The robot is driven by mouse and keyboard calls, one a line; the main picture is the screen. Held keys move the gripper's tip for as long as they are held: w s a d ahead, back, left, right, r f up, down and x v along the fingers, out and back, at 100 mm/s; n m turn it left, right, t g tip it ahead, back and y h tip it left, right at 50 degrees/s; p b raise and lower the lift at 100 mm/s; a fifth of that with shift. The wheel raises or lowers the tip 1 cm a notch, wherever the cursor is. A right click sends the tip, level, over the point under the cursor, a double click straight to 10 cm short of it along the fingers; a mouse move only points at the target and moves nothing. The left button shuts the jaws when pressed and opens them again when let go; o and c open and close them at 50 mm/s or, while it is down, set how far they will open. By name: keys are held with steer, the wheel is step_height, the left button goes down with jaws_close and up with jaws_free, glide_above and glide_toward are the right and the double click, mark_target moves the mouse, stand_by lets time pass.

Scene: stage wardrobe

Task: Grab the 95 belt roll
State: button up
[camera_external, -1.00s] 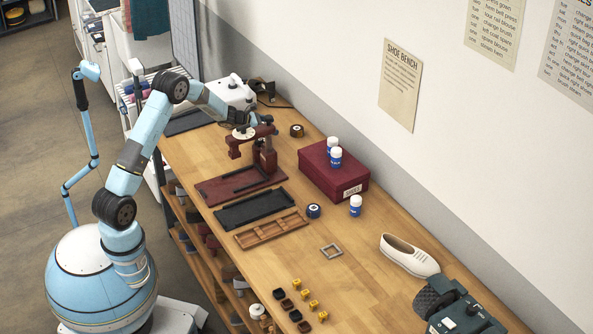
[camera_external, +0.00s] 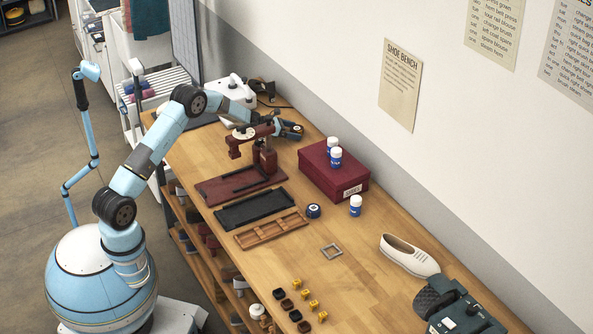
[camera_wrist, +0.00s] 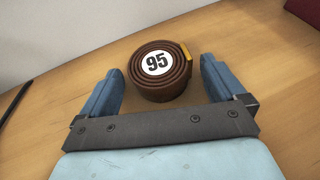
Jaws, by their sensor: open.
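The 95 belt roll (camera_wrist: 158,80) is a brown coiled strap with a white label reading 95, lying flat on the wooden bench top. In the wrist view it sits between the two blue fingers of my gripper (camera_wrist: 160,66). The gripper is open, with a gap on each side of the roll. The roll's near part is just ahead of the dark palm bar. In the external view my gripper (camera_external: 294,130) is low at the bench's far side, behind the dark red press (camera_external: 264,158), and hides most or all of the roll.
A dark red box (camera_external: 320,170) with white bottles on top stands to the right of my gripper.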

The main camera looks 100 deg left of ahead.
steer(key=shift+w+a, duration=0.1)
steer(key=shift+w, duration=0.05)
steer(key=c, duration=1.2)
